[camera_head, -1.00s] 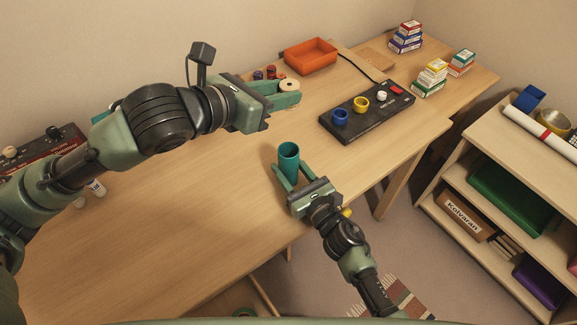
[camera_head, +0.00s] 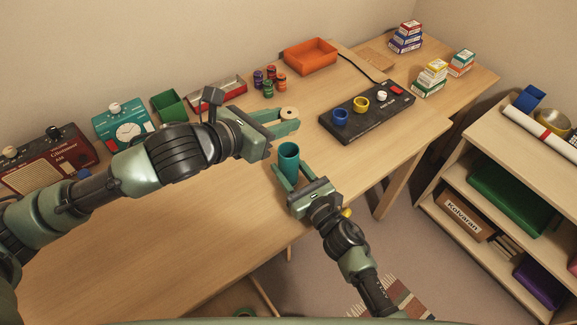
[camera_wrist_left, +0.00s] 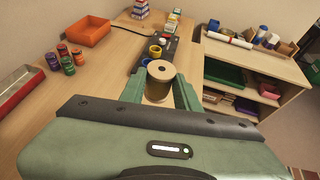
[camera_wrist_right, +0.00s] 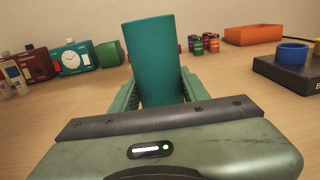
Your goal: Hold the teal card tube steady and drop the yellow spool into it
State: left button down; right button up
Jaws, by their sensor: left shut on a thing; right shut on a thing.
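The teal card tube (camera_head: 289,158) stands upright near the table's front edge, its open mouth up. My right gripper (camera_head: 288,178) is shut on it, a finger on either side; the tube also shows in the right wrist view (camera_wrist_right: 153,60). My left gripper (camera_head: 284,122) is shut on the spool (camera_head: 289,113), which has a pale wooden end with a centre hole. In the left wrist view the spool (camera_wrist_left: 161,70) is upright between the fingers; its body is shaded. In the head view the spool appears behind and apart from the tube's mouth.
A black board (camera_head: 367,112) with blue and yellow rings lies to the right. An orange tray (camera_head: 310,56) and several small coloured spools (camera_head: 269,82) are at the back. A red radio (camera_head: 45,160) and a teal clock (camera_head: 124,126) stand left. The table's front middle is clear.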

pick_arm(q)
jog(key=shift+f, duration=2.65)
jog(key=c, duration=0.9)
grip_release()
jog(key=shift+c, duration=0.2)
jog(key=v, duration=1.2)
